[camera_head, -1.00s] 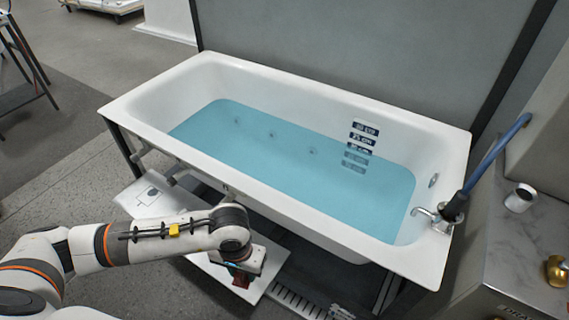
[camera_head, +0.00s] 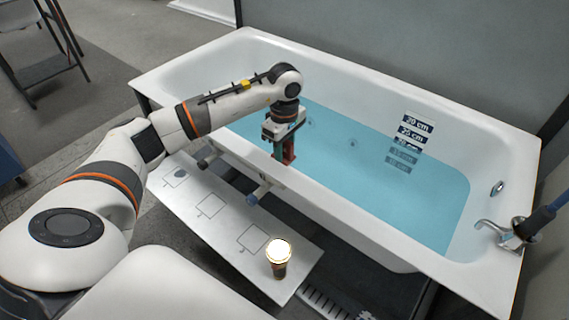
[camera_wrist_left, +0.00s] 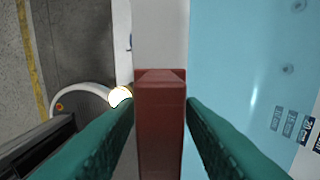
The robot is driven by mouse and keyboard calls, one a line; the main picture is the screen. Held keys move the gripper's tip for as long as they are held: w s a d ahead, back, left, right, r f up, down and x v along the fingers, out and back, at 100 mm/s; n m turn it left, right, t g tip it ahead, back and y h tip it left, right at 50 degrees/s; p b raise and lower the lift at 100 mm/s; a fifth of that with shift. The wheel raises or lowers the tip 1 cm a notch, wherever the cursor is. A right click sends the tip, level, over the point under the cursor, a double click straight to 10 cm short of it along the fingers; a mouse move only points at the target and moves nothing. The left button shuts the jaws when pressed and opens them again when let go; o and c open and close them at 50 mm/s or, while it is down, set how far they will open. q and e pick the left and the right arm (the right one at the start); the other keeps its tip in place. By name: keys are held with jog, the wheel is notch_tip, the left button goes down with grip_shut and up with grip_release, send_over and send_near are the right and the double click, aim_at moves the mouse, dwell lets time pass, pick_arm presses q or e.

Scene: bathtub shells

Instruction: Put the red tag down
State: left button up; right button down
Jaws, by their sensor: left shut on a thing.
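The red tag (camera_head: 289,149) is a dark red block between the fingers of my left gripper (camera_head: 285,153). In the left wrist view the tag (camera_wrist_left: 160,125) stands between two green finger pads, and the left gripper (camera_wrist_left: 160,108) is shut on it. In the head view the gripper points down at the tub's near rim, its tip against the blue water behind. I cannot tell whether the tag touches the rim. My right gripper is not in view.
The white bathtub (camera_head: 330,192) holds blue water (camera_head: 350,180) and has depth labels (camera_head: 411,133) on its far wall. A white board (camera_head: 225,228) with square outlines lies low in front. A lit lamp (camera_head: 279,258) stands at its right end. A tap (camera_head: 495,232) is at the right.

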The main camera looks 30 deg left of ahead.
aim_at(285, 172)
pick_arm(q)
notch_tip(285, 172, down, 2)
jog(key=shift+f, duration=0.2)
notch_tip(285, 172, down, 3)
jog(key=shift+r, duration=0.1)
jog(key=o, duration=1)
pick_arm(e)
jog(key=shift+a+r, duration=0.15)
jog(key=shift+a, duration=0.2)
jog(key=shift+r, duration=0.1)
pick_arm(q)
notch_tip(285, 172, up, 12)
jog(key=shift+r+b, duration=0.1)
jog(key=shift+b, duration=0.4)
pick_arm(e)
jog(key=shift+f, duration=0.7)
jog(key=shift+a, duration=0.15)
